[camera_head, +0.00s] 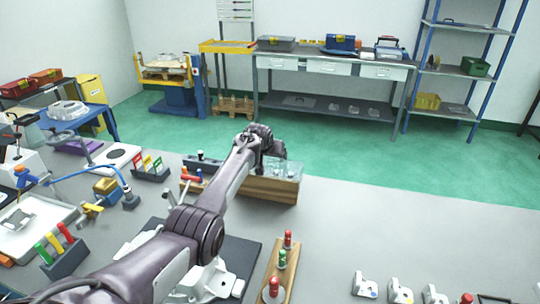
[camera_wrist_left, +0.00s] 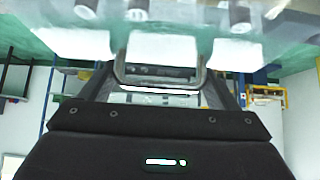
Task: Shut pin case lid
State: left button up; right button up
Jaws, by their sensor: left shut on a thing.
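The pin case (camera_head: 270,190) is a wooden box on the grey table, right of the middle of my left arm in the head view. Its clear lid (camera_head: 285,166) shows above the front wall; how far it is tilted I cannot tell. My left gripper (camera_head: 268,148) is at the back of the case, by the lid, and partly hidden by its own wrist. In the left wrist view the gripper (camera_wrist_left: 160,75) is shut, apparently on the clear lid (camera_wrist_left: 70,38), whose pane fills the top with white patches. The exact contact is hidden. My right gripper is out of view.
White castings (camera_head: 400,290) line the lower right. A dark rack with coloured handles (camera_head: 150,170) stands left of my arm.

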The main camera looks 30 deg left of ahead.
aim_at(267, 170)
pick_arm(q)
jog(key=shift+d+f, duration=0.1)
jog(key=shift+f, duration=0.55)
dwell(0.5)
jog(key=o, duration=1.2)
jog(key=shift+s, duration=0.1)
jog(key=shift+r, duration=0.1)
jog(key=shift+w+r, duration=0.1)
jog(key=shift+w, duration=0.1)
jog(key=shift+r, duration=0.1)
jog(key=shift+s+r, duration=0.15)
jog(key=shift+v, duration=3.6)
